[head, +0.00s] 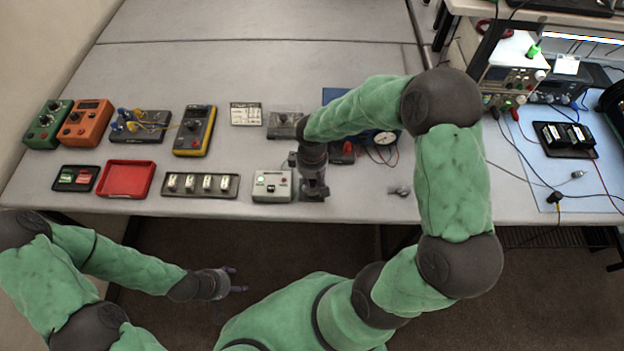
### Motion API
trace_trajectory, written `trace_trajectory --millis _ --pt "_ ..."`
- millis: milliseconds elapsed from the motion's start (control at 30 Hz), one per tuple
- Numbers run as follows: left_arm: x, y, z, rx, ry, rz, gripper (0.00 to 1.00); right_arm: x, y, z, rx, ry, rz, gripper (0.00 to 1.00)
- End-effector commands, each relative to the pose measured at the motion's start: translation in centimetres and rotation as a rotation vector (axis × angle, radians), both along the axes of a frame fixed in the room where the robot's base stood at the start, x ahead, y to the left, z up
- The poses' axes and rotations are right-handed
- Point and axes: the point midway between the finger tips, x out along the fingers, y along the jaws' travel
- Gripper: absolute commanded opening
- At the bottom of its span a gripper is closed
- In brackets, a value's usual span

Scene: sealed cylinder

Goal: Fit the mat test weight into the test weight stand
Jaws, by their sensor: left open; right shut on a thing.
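My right gripper (313,190) points down over the table's front part, just right of a small white-grey box (272,186) with a green light and dark buttons. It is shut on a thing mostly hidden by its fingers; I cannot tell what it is. A small grey metal piece (399,190) lies on the table to its right. I cannot tell for sure which thing is the test weight or its stand. A grey tray (200,195) with several pale pieces lies to the left. My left gripper (240,280) is open and empty, in front of and below the table edge.
A red tray (126,178), a dark tray (76,178) and several meters (194,130) stand on the left. A clear-topped box (285,122) is behind. A blue mat (540,180) with a black holder (565,140) is at right. The table's back is clear.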

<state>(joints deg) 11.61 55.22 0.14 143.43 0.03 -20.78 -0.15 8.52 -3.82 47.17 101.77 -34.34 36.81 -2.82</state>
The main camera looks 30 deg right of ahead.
Motion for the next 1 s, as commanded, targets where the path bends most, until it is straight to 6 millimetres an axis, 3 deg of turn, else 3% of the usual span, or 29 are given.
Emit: trace_trajectory --millis 300,333,400,800,1000 --pt "0.0 0.0 -0.6 0.0 0.0 0.0 0.63 0.0 0.0 -0.6 0.0 -0.001 0.0 0.0" --pt "0.0 0.0 -0.6 0.0 0.0 0.0 0.63 0.0 0.0 -0.6 0.0 0.001 0.0 0.33" --pt "0.0 0.0 -0.5 0.0 0.0 0.0 0.63 0.0 0.0 -0.5 0.001 0.001 0.0 0.51" --pt "0.0 0.0 -0.2 0.0 0.0 0.0 0.63 0.0 0.0 -0.2 0.0 0.0 0.0 0.51" --pt "0.0 0.0 0.5 0.0 0.0 0.0 0.63 0.1 0.0 2.2 0.0 -0.004 -0.002 0.51"
